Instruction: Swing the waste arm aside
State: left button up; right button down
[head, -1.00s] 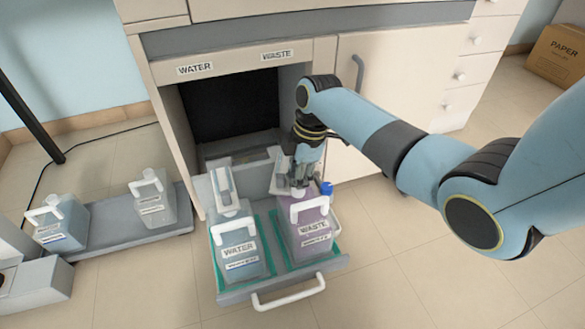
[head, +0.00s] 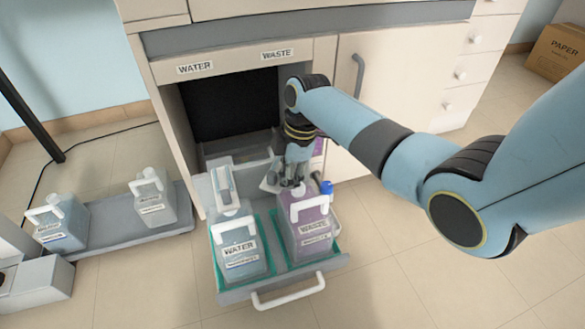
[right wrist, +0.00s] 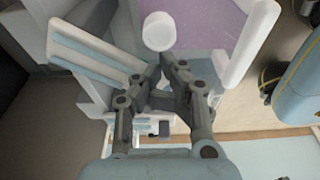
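The waste container (head: 307,226), purple with a white handle, stands upright in the right bay of the pulled-out drawer. The pale waste arm (head: 268,184) shows only in part at the container's back left, largely hidden by my right gripper (head: 292,183). That gripper points down just behind the container's handle. In the right wrist view its fingertips (right wrist: 165,64) are close together and look shut, with nothing clearly between them, close to a white round cap (right wrist: 159,31). I cannot tell whether they touch the waste arm. My left gripper is out of view.
The water container (head: 241,250) stands in the left bay, with the water arm (head: 223,184) above its back. The drawer handle (head: 289,292) is at the front. A floor tray (head: 120,236) at left carries two more containers.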

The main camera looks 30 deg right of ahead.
aim_at(274, 174)
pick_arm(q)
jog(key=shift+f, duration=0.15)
pick_arm(e)
jog(key=shift+w+a, duration=0.45)
jog(key=shift+a, duration=0.15)
jog(key=shift+w+a, duration=0.4)
jog(key=shift+a, duration=0.2)
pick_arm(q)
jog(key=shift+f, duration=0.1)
pick_arm(e)
jog(key=shift+w, duration=0.1)
pick_arm(q)
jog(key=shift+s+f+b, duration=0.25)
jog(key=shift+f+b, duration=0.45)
jog(key=shift+b, duration=0.1)
pick_arm(e)
jog(key=w, duration=0.1)
jog(key=w+a, duration=0.1)
jog(key=w, duration=0.1)
jog(key=shift+w+a, duration=0.2)
jog(key=shift+a, duration=0.2)
